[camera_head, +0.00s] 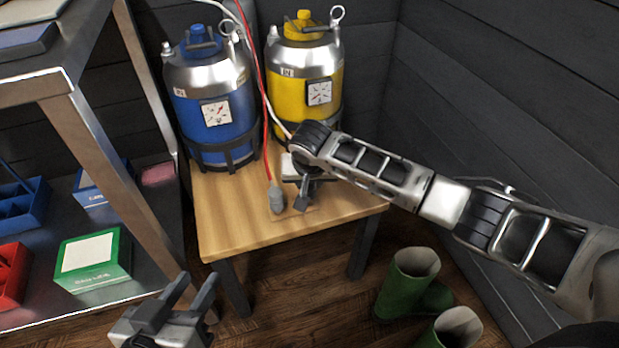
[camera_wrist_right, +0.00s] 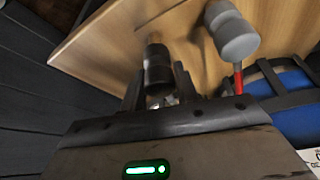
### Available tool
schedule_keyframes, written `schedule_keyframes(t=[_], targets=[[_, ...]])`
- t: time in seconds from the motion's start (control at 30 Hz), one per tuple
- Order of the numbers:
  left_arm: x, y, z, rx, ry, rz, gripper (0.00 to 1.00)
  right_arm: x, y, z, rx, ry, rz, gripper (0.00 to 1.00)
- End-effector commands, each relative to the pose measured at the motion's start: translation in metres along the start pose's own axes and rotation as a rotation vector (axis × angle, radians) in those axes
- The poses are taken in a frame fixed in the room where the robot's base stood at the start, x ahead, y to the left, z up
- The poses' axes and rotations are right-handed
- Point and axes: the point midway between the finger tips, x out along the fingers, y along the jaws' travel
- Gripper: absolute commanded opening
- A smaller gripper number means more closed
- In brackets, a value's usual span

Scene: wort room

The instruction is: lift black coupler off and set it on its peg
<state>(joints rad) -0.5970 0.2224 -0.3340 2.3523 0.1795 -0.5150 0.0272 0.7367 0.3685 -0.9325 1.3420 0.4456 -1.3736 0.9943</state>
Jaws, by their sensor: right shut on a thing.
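My right gripper (camera_head: 304,200) reaches in over the front of the wooden table. In the right wrist view it (camera_wrist_right: 158,88) is shut on the black coupler (camera_wrist_right: 157,66), a dark cylinder between its fingers. In the head view the arm hides the coupler, and a white hose runs to that spot. The grey coupler (camera_head: 277,199) with a red hose stands just left of it; it also shows in the wrist view (camera_wrist_right: 232,35). I cannot make out the black coupler's peg. My left gripper (camera_head: 180,300) is open and empty, in front of the table.
A blue keg (camera_head: 226,125) and a yellow keg (camera_head: 317,80) with gauges stand at the back of the table (camera_head: 235,225). A metal shelf (camera_head: 70,105) holding a green box (camera_head: 93,260) is at left. Green boots (camera_head: 400,290) stand on the floor at right.

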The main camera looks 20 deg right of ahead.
Motion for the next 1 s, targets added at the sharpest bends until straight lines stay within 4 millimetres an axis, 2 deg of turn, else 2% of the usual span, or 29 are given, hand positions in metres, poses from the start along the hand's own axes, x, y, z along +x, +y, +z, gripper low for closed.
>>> schedule_keyframes(t=[1.0], targets=[[-0.0012,0.0007,-0.0033,-0.001,0.000,0.000,0.36,0.0088,0.0001,0.0033,0.001,0.000,0.000,0.08]])
